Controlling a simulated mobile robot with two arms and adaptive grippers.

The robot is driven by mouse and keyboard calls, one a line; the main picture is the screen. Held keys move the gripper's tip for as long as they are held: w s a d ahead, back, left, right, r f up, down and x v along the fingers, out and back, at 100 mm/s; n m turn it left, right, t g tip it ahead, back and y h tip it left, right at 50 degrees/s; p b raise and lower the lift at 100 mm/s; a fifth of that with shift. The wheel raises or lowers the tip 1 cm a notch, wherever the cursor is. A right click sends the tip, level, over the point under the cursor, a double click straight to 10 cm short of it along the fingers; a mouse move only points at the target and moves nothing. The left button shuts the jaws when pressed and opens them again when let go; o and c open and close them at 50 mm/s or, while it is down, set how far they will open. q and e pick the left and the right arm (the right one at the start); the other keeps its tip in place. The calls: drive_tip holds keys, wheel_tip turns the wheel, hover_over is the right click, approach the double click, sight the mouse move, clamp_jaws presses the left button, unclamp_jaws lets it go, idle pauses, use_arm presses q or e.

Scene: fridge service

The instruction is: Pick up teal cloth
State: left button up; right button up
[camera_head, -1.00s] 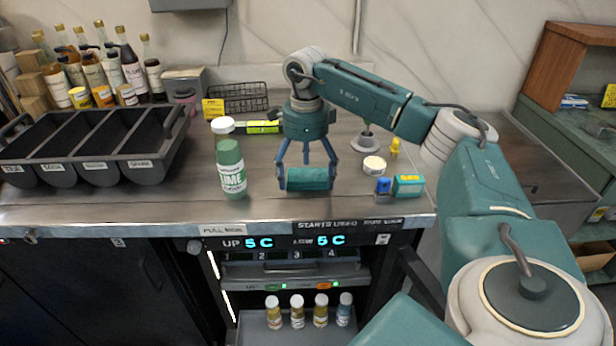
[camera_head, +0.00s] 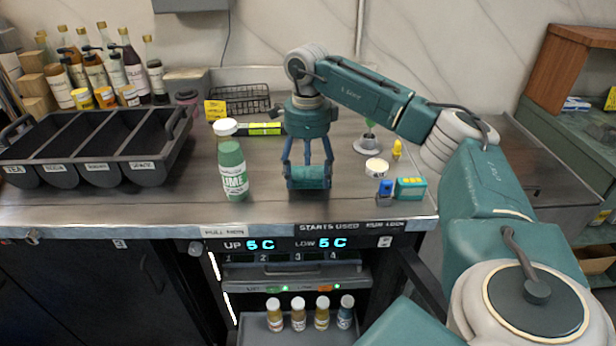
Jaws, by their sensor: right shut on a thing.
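The teal cloth (camera_head: 307,183) is a small folded or rolled bundle low on the steel counter, near its front edge. My right gripper (camera_head: 307,174) points straight down over it, with its fingers closed against the cloth's two sides. The fingers hide the ends of the cloth. I cannot tell whether the cloth is clear of the counter. My left gripper is not in view.
A green LIME bottle (camera_head: 232,168) stands left of the gripper. A white round tub (camera_head: 376,168), a blue item (camera_head: 384,189) and a teal box (camera_head: 410,188) stand to the right. A black divided bin (camera_head: 95,150) fills the left. An open drawer (camera_head: 262,336) below holds several bottles.

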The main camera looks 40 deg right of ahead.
wheel_tip(320, 180, up, 11)
wheel_tip(320, 180, up, 8)
drive_tip(key=p, duration=0.4)
hover_over(307, 175)
drive_tip(key=shift+s+f, duration=0.1)
